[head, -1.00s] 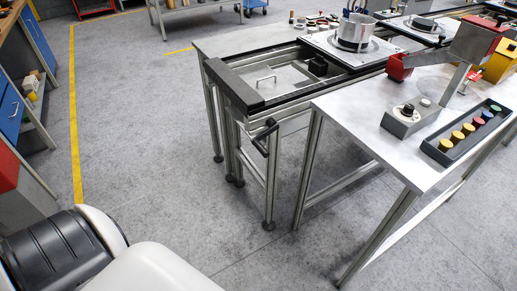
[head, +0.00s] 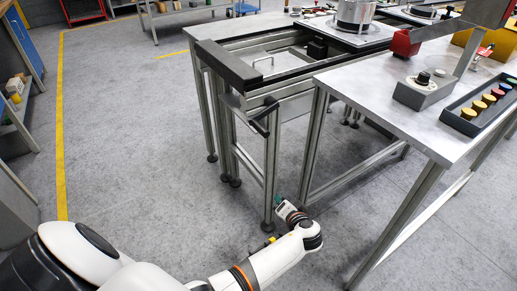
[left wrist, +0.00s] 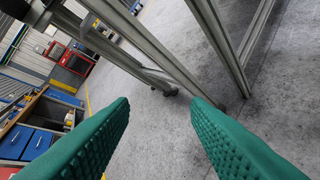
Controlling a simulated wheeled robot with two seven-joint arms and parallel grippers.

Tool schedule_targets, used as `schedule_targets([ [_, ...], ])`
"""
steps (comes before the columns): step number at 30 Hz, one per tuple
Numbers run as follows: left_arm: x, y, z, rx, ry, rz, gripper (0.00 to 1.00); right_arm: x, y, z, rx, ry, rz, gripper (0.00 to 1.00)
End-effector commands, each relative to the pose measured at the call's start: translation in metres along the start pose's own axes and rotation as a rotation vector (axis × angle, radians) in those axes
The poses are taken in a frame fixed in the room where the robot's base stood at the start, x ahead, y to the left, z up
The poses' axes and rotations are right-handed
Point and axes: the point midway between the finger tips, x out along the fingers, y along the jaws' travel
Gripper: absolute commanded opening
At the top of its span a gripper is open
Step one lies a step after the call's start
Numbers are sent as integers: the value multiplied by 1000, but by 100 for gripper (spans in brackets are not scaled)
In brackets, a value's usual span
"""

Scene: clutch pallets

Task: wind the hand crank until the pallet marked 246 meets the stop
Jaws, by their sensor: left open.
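The hand crank (head: 266,117) has a black handle and hangs at the front end of the conveyor frame in the head view. A white pallet (head: 374,38) carries a metal pot (head: 355,14) farther back on the conveyor; no number is readable. A dark end bar (head: 229,66) closes the conveyor's near end; I cannot tell whether it is the stop. My left gripper (head: 279,203) is low beside a frame leg, below the crank and apart from it. Its green fingers are spread and empty in the left wrist view (left wrist: 160,104). My right gripper is out of view.
A side table (head: 370,85) at right holds a control box (head: 423,92) and a tray of coloured buttons (head: 490,108). Metal legs (head: 272,165) stand close to my left gripper. The floor at left is clear, with a yellow line (head: 60,150).

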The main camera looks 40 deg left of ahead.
Motion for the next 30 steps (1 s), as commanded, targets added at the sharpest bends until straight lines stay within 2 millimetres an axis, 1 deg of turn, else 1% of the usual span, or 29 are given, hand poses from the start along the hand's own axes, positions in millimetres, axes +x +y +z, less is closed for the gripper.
schedule_targets([
  [1,-4,19,35,-108,-63,113,43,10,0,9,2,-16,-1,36],
  [2,-12,37,55,-174,-93,181,43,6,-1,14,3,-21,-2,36],
  [3,-25,60,75,-260,-130,263,43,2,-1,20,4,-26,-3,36],
  [4,-35,76,88,-325,-155,317,43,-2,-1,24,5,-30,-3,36],
  [6,-57,107,107,-459,-201,422,43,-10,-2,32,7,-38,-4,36],
  [7,-66,118,112,-505,-217,457,43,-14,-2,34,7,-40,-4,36],
  [9,-80,136,119,-588,-241,515,43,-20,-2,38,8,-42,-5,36],
  [12,-87,149,123,-637,-254,552,43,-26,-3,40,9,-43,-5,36],
  [14,-84,154,124,-641,-255,556,43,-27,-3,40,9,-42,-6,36],
  [17,-72,163,125,-637,-254,557,43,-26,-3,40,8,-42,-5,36],
  [24,-31,189,128,-632,-253,556,43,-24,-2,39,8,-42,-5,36],
  [30,-4,206,130,-632,-254,553,43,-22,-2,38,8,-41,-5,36],
])
